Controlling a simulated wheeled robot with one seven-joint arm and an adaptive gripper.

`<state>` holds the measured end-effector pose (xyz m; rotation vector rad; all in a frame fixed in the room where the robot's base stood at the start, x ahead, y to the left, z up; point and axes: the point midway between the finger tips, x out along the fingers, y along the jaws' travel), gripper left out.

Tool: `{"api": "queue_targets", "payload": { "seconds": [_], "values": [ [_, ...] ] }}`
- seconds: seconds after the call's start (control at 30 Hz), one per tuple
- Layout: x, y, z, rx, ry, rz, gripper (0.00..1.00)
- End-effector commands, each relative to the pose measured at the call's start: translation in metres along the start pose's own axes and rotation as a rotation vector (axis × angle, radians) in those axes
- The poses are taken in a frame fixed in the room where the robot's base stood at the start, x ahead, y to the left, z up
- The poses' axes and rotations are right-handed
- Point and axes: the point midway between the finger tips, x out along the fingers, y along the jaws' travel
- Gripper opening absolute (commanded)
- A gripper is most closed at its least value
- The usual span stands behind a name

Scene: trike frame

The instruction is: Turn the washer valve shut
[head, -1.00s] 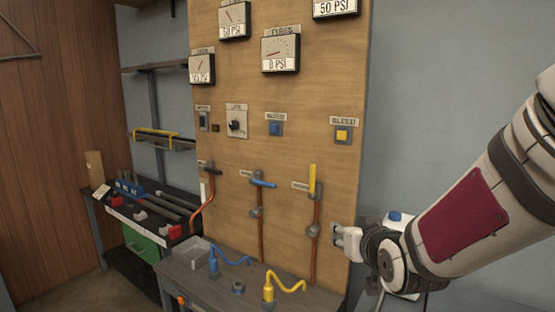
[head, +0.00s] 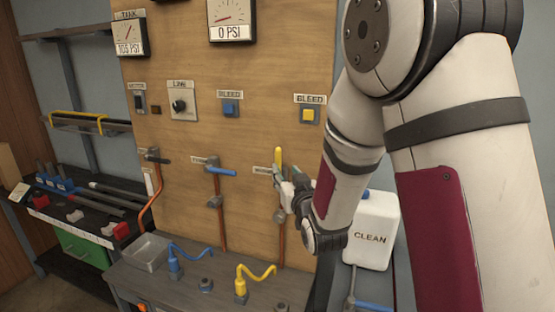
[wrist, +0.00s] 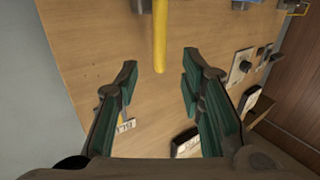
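The valve with the yellow lever (head: 278,158) is on the wooden board, on the rightmost copper pipe; its small label is too blurred to read. The lever stands upright, in line with the pipe. My gripper (head: 289,180) is at this valve and hides part of its body. In the wrist view, my gripper (wrist: 160,65) is open, with its green-sided fingers apart. The yellow lever (wrist: 160,40) comes down from the top edge, its end in the gap between the fingertips. I see no finger clearly touching it.
A blue-lever valve (head: 221,171) is to the left, its lever sideways. Blue (head: 231,108) and yellow (head: 308,115) buttons are above. A bench (head: 190,290) with blue and yellow hoses is below. A white CLEAN jug (head: 372,230) stands right, behind my arm.

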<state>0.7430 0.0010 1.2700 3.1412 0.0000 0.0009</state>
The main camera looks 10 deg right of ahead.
Motion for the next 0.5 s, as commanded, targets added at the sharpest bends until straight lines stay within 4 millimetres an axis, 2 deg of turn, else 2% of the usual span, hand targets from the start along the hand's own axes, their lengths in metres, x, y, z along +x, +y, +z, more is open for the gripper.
{"api": "queue_targets", "payload": {
  "seconds": [0.3, 0.5],
  "values": [
    [0.062, 0.000, 0.001, 0.000, -0.001, 0.000, 0.36],
    [0.087, 0.000, 0.000, 0.001, 0.000, 0.000, 0.36]
  ]
}}
